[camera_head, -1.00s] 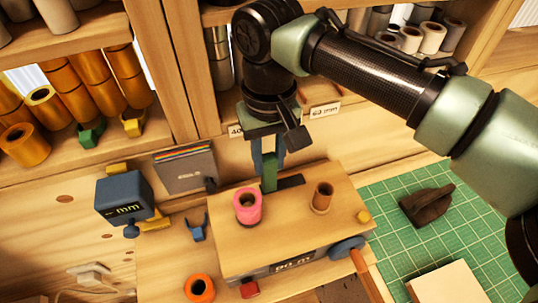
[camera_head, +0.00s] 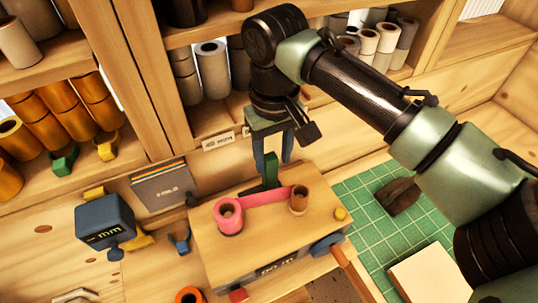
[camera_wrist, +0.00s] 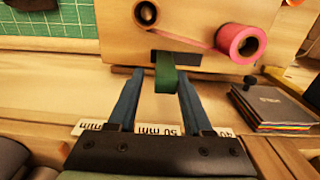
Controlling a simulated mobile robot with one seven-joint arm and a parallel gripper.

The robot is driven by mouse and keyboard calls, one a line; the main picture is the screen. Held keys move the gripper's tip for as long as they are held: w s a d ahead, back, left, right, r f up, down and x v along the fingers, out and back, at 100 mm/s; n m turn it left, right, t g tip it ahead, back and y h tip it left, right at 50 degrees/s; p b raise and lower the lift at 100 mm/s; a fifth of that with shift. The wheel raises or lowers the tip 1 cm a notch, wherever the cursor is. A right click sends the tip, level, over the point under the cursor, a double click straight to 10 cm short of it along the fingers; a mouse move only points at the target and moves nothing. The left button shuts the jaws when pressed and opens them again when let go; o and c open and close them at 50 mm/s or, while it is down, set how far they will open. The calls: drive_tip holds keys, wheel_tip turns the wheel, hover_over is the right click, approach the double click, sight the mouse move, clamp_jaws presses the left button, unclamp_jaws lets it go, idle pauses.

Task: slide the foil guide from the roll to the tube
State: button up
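The green foil guide (camera_head: 270,170) stands upright at the slot (camera_wrist: 188,58) in the top of the wooden box (camera_head: 256,222). It also shows in the wrist view (camera_wrist: 165,75), at the slot's end nearer the tube. A pink foil band (camera_head: 264,197) stretches from the pink roll (camera_head: 228,216) to the brown tube (camera_head: 299,200). My gripper (camera_wrist: 160,76) is open, its blue fingers on either side of the guide with gaps showing. It hangs at the guide's upper part in the head view (camera_head: 273,166).
A blue gauge box (camera_head: 105,220) and a grey folder (camera_head: 162,186) stand left of the wooden box. A green mat (camera_head: 367,197) lies to the right with a dark tool (camera_head: 400,194). Shelves of rolls (camera_head: 212,68) rise behind my gripper.

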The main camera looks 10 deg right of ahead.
drive_tip(key=shift+o, duration=0.6)
drive_tip(key=shift+f, duration=0.1)
drive_tip(key=shift+s, duration=0.1)
wheel_tip(320, 180, up, 13)
drive_tip(key=b, duration=0.2)
